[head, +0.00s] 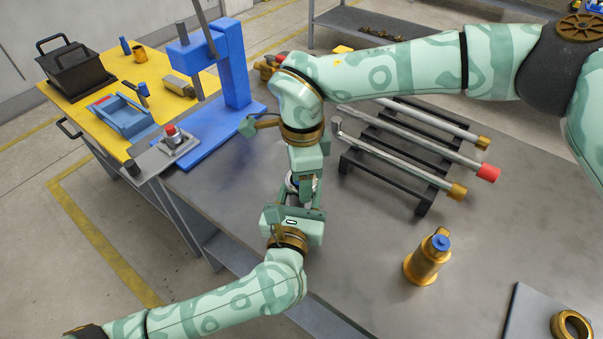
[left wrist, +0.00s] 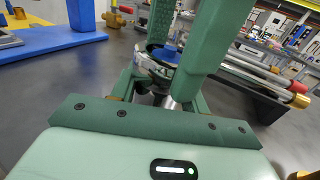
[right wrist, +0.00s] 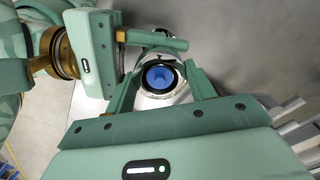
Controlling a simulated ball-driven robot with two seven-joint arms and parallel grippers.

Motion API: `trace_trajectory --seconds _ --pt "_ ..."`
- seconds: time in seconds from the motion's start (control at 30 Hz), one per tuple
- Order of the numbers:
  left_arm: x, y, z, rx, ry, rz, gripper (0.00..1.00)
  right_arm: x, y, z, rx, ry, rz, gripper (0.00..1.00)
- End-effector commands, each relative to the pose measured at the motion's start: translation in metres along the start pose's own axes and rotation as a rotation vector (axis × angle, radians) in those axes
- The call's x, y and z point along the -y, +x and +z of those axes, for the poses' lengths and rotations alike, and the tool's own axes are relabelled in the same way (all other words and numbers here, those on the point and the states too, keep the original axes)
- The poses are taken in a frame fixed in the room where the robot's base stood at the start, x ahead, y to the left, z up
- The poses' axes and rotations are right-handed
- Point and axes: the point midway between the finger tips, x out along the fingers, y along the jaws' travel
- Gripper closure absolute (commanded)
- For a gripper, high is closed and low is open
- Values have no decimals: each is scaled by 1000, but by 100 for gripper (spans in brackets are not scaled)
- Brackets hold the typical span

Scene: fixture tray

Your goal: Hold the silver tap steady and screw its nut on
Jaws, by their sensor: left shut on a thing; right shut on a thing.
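The silver tap (head: 291,184) stands between my two grippers over the near side of the metal table, mostly hidden by them. Its blue top (right wrist: 160,77) shows in the right wrist view, inside a dark ring. A silver ring, seemingly the nut (right wrist: 160,95), surrounds this top. My right gripper (right wrist: 162,88) comes from above, shut with its fingers on either side of the silver ring. My left gripper (left wrist: 160,90) is shut on the tap lower down, its fingers beside the silver body. How far the nut sits on the thread cannot be told.
A brass tap (head: 428,260) with a blue cap stands to the right. A brass ring (head: 571,325) lies on a plate at lower right. A black rack (head: 424,208) with several metal rods is behind. A blue stand (head: 233,75) rises at the back left. Table between is clear.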

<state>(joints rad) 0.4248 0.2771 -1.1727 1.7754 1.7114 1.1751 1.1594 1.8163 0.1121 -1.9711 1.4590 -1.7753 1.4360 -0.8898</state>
Motion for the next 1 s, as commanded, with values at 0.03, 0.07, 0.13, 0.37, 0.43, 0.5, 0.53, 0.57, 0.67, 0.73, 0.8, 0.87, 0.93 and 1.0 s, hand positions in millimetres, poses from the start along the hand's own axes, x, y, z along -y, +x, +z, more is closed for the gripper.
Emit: trace_trajectory --seconds 0.03,0.07,0.13,0.37,0.43,0.5,0.53,0.57,0.67,0.73,0.8,0.87,0.93,1.0 --pt "0 0 0 -1 1 -1 100 0 0 0 1 144 -1 73" --pt "0 0 0 -1 1 -1 100 0 0 0 1 244 -1 73" --pt "0 0 0 -1 1 -1 100 0 0 0 1 478 -1 73" --pt "0 0 0 -1 1 -1 100 0 1 0 1 1209 1 73" --pt "0 0 0 -1 1 -1 100 0 1 0 1 1377 -1 73" --pt "0 0 0 -1 1 -1 100 0 1 0 1 1500 -1 73" --pt "0 0 0 -1 1 -1 100 0 0 0 1 1490 -1 73" --pt "0 0 0 -1 1 -1 100 0 0 0 1 1487 -1 73" --pt "0 0 0 -1 1 -1 100 0 0 0 1 1485 -1 43" --pt "0 0 0 -1 1 -1 100 0 0 0 1 1485 -1 23" --pt "0 0 0 -1 1 -1 100 0 0 0 1 1484 -1 20" --pt "0 0 0 -1 1 -1 100 0 1 0 0 1484 -1 20" --pt "0 0 0 -1 1 -1 100 0 1 0 0 1483 -1 20" --pt "0 0 0 -1 0 -1 100 0 0 0 0 1483 -1 20"
